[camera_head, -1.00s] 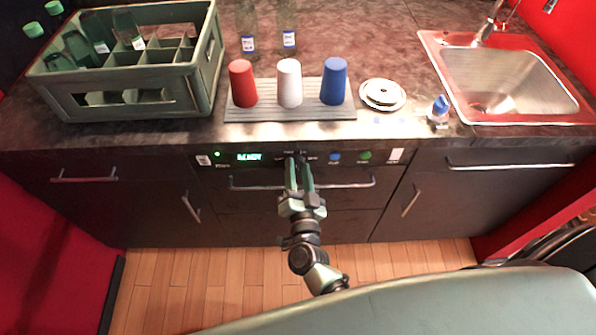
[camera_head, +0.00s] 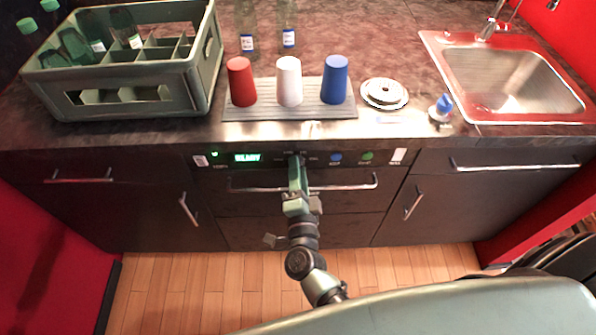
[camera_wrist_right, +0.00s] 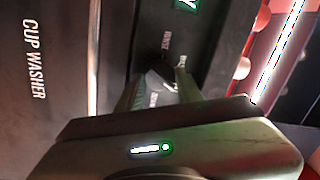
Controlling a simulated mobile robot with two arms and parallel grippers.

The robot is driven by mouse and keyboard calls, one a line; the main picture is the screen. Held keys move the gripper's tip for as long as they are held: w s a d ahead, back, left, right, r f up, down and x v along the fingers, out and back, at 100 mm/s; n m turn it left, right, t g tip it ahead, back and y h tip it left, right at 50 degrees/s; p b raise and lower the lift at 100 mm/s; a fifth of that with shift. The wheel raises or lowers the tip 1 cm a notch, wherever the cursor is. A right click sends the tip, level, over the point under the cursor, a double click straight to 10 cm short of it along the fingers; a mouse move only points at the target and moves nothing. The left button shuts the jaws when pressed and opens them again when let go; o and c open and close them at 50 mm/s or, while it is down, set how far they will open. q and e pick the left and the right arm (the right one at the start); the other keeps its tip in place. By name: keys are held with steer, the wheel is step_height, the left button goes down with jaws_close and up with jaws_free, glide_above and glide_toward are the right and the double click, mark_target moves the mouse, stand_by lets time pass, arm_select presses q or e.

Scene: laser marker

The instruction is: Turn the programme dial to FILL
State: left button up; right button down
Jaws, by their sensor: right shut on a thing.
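The programme dial (camera_wrist_right: 160,72) is a small dark knob on the black front panel, with small white labels around it. In the wrist view the fingers of my right gripper (camera_wrist_right: 158,84) are on either side of it and closed on it. In the head view my right gripper (camera_head: 297,163) reaches up to the panel and covers most of the dial. I cannot tell which label the dial points at. My left gripper is not in view.
The panel carries a lit green display (camera_head: 247,158), a blue button (camera_head: 335,158) and a green button (camera_head: 367,156). A handle bar (camera_head: 345,186) runs just below. Above, red, white and blue cups stand on a grey mat (camera_head: 300,112); a crate (camera_head: 130,95) is left, a sink right.

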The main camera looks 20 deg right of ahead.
stand_by(0.3)
steer(key=c, duration=0.9)
jaws_free()
steer(key=b+v, duration=0.1)
steer(key=v, duration=0.7)
